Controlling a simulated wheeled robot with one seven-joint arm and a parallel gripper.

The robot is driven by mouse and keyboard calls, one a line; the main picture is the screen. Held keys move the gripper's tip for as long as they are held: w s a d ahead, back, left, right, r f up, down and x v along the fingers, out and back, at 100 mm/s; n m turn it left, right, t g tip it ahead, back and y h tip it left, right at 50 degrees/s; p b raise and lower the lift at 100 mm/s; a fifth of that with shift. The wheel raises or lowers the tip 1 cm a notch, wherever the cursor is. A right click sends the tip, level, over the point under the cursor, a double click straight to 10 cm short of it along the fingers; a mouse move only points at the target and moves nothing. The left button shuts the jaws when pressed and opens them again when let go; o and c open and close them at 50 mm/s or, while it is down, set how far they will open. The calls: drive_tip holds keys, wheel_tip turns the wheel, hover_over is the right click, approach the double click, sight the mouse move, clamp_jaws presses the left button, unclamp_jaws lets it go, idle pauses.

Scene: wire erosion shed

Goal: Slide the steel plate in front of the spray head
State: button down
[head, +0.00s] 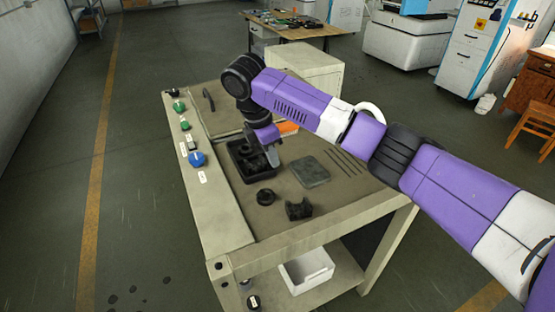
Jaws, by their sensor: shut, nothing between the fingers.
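The steel plate (311,171) is a flat, dark grey-green square lying on the bench top, right of the black tray (239,168). My gripper (272,158) points down at the right edge of the tray, left of the plate and apart from it. Its fingers look shut and hold nothing. I cannot tell for sure which part is the spray head. A black notched block (298,209) stands in front of the plate, and a low round black part (265,197) lies left of that block. The tray's contents are dark and partly hidden by my gripper.
A raised panel with green and blue knobs (196,159) runs along the bench's left side. Dark slots (345,162) lie right of the plate. An orange item (288,127) is behind my wrist. A white bin (307,270) sits on the lower shelf.

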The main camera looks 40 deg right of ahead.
sight(335, 164)
drive_tip(key=x, duration=0.8)
drive_tip(key=shift+f+p, duration=0.1)
drive_tip(key=shift+p, duration=0.25)
drive_tip(key=d, duration=0.2)
drive_tip(key=shift+s+d+r+p, duration=0.25)
drive_tip(key=shift+s+d+p, duration=0.05)
drive_tip(key=shift+s+d, duration=0.05)
drive_tip(key=shift+s+d+f, duration=0.1)
drive_tip(key=shift+s+d, duration=0.05)
drive_tip(key=shift+d, duration=0.4)
drive_tip(key=shift+d, duration=0.1)
drive_tip(key=s+d, duration=0.1)
drive_tip(key=d, duration=0.4)
drive_tip(key=s+d+p, duration=0.1)
drive_tip(key=s+d, duration=0.1)
drive_tip(key=d, duration=0.2)
drive_tip(key=s+d, duration=0.1)
drive_tip(key=d, duration=0.4)
drive_tip(key=shift+s+d+p, duration=0.15)
drive_tip(key=shift+d+p, duration=0.2)
